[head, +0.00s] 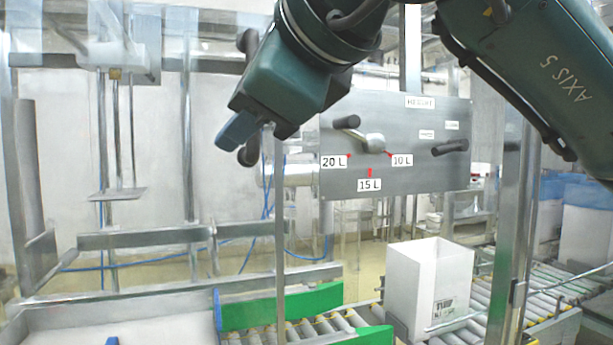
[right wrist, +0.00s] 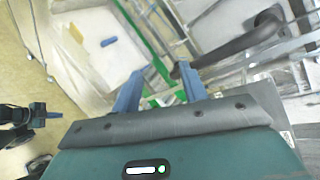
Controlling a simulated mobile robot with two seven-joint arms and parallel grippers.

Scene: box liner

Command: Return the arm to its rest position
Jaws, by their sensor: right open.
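My right arm enters the head view from the upper right. Its right gripper (head: 262,134) hangs in the air in front of the left end of a grey height panel (head: 400,180), apart from it as far as I can tell. In the right wrist view the two blue fingers of this gripper (right wrist: 160,86) are spread, with nothing between them. The panel carries a black-handled lever (head: 348,122) above the labels 20 L, 15 L and 10 L. A dark handle (right wrist: 240,38) shows beyond the fingers in the right wrist view.
Green guides (head: 280,306) run beside rollers below. A metal post (head: 516,200) stands right of the panel. A small blue object (right wrist: 109,42) lies on a pale surface.

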